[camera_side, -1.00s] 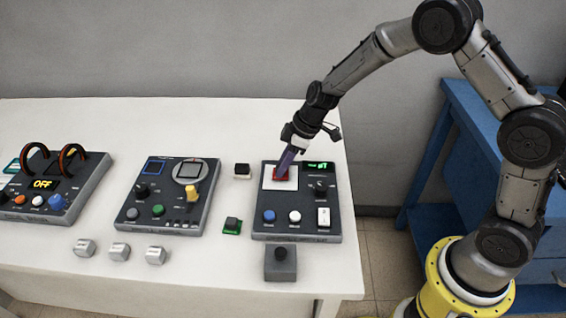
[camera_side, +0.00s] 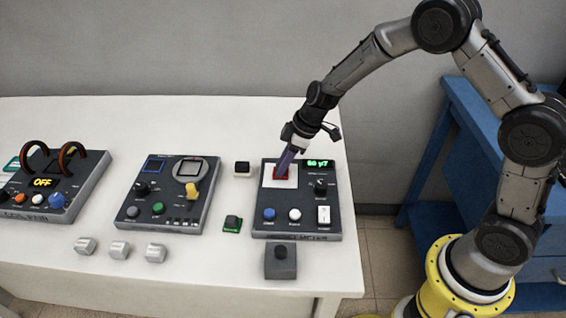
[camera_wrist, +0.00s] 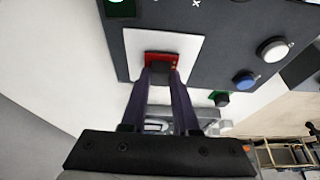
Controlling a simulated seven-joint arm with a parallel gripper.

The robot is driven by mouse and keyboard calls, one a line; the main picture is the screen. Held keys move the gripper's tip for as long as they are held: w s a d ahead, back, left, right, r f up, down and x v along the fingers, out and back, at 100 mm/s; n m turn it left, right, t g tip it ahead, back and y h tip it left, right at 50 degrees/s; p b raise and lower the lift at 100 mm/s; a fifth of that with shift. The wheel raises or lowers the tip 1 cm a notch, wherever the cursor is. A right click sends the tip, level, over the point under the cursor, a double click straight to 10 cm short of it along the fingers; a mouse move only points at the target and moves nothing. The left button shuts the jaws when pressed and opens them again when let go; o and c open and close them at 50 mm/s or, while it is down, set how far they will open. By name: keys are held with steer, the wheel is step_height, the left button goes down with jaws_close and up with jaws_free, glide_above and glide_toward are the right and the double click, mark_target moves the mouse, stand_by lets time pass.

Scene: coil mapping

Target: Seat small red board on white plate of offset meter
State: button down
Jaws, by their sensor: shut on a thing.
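The small red board (camera_wrist: 175,60) carries a dark block and lies over the white plate (camera_wrist: 190,45) of the offset meter. In the side view the red board (camera_side: 282,172) shows at the gripper tip, over the white plate (camera_side: 267,182). My gripper (camera_wrist: 162,74) is shut on the dark block of the red board. I cannot tell whether the board rests flat on the plate, as the fingers hide part of it. The offset meter (camera_side: 336,215) is a dark panel with a green lit display (camera_side: 317,163), knobs and a white switch.
A green board with a dark block (camera_side: 232,224) and a small black and white block (camera_side: 242,168) lie left of the meter. A grey box with a black knob (camera_side: 280,258) is in front. Other panels (camera_side: 165,215) and several grey blocks (camera_side: 120,250) stand further left.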

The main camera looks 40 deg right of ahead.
steer(key=c, duration=0.6)
jaws_free()
steer(key=shift+o, duration=0.3)
steer(key=o, duration=0.4)
steer(key=shift+o, duration=0.2)
steer(key=shift+r, duration=0.15)
steer(key=shift+r, duration=3.4)
